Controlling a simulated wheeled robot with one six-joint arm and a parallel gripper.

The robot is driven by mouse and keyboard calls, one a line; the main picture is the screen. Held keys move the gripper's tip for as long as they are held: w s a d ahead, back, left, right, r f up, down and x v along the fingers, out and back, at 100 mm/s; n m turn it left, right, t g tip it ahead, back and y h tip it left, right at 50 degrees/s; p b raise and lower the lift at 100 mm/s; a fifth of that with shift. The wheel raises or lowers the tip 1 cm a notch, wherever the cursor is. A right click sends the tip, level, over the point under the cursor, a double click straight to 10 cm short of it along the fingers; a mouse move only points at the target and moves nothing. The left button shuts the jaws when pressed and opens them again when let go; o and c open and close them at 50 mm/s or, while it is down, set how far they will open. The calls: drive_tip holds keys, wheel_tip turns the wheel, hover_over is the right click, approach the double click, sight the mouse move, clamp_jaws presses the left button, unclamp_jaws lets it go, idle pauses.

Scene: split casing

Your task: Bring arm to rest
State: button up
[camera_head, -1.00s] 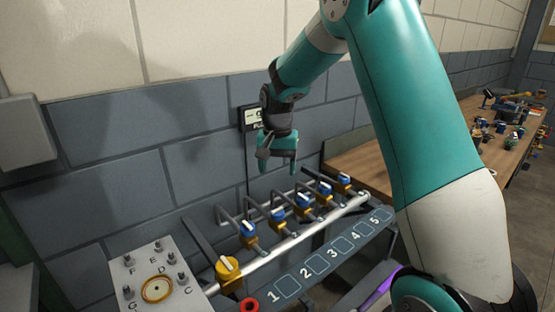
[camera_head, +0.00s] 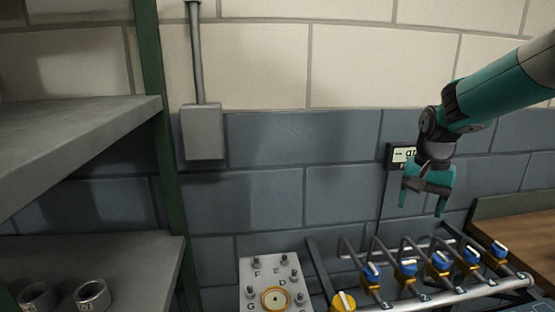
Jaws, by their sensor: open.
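My gripper (camera_head: 424,203) is at the right of the head view, pointing down with its two teal fingers apart and nothing between them. It hangs in the air in front of the grey block wall, above the row of valves. My teal arm reaches in from the upper right edge. Behind the gripper, a small wall display (camera_head: 402,155) is partly hidden by it.
Several blue-handled valves (camera_head: 407,268) and a yellow one (camera_head: 343,302) sit on a pipe below. A lettered plate (camera_head: 262,275) stands left of them. Green-posted shelves (camera_head: 80,135) hold metal rings (camera_head: 92,295) at left. A wooden bench (camera_head: 520,222) is at right.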

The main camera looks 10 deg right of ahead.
drive_tip(key=s+a+r+n+y, duration=0.1)
drive_tip(key=s+a+r+n, duration=0.1)
drive_tip(key=s+a+n, duration=0.35)
drive_tip(key=s+a+r+n+y, duration=0.1)
drive_tip(key=s+a+r+n, duration=0.1)
drive_tip(key=s+a, duration=0.55)
drive_tip(key=s+a+n+y, duration=0.2)
drive_tip(key=s+a+n, duration=0.5)
drive_tip(key=s, duration=0.7)
drive_tip(key=shift+s+a+r, duration=0.15)
drive_tip(key=shift+a+r, duration=0.05)
drive_tip(key=shift+a, duration=0.9)
